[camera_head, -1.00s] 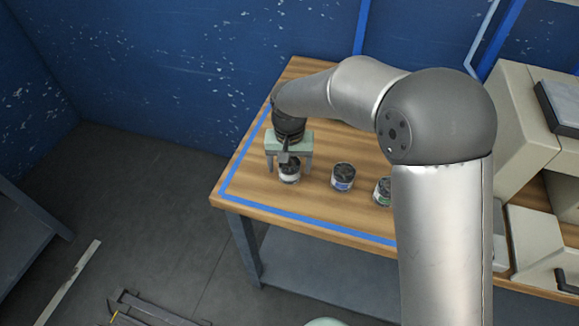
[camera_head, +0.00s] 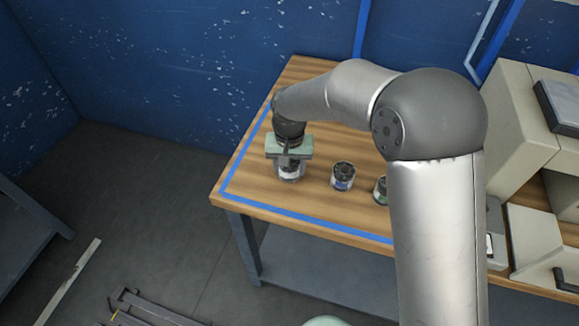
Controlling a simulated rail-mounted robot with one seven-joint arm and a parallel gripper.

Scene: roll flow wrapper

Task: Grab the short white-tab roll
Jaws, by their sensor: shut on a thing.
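My gripper (camera_head: 289,168) points down at the left end of the wooden table. It is shut on the leftmost short roll (camera_head: 289,174), which has a pale, whitish side and stands on the table. The gripper body hides the top of this roll, and the fingers cover part of its sides. A second short roll (camera_head: 343,177) with a blue and white side stands apart to the right. A third roll (camera_head: 380,190) with a green mark is farther right, partly hidden by my arm.
The wooden table (camera_head: 265,196) has blue tape along its left and front edges. A beige machine (camera_head: 520,130) stands at the right end. The blue wall (camera_head: 180,60) is behind. Bare table lies between the rolls and the front tape.

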